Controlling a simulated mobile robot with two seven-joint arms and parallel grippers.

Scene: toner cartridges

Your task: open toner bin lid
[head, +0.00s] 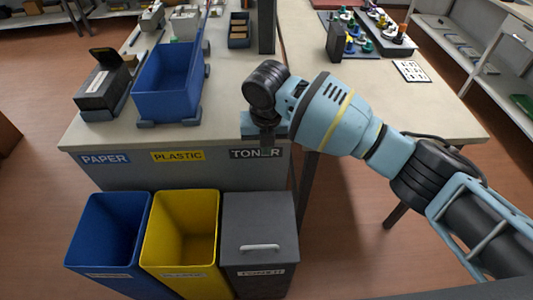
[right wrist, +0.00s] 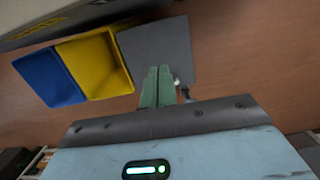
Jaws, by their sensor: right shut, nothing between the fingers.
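The grey toner bin (head: 258,215) stands at the right end of a row of three bins, its flat lid down. A light bar handle (head: 260,247) lies across the lid. My right gripper (head: 267,142) is above and behind the bin, by the table's front edge and the TONER label. In the right wrist view its green fingers (right wrist: 158,72) are shut together and empty, in front of the grey lid (right wrist: 155,45). A small part of the handle (right wrist: 178,82) shows beside the fingers; the rest is hidden. My left gripper is not in view.
The open yellow bin (head: 182,225) and blue bin (head: 105,230) stand left of the toner bin. The table edge (head: 85,140) rises behind them. A blue crate (head: 166,80) and a black box (head: 103,88) sit on the table. Floor right of the bins is clear.

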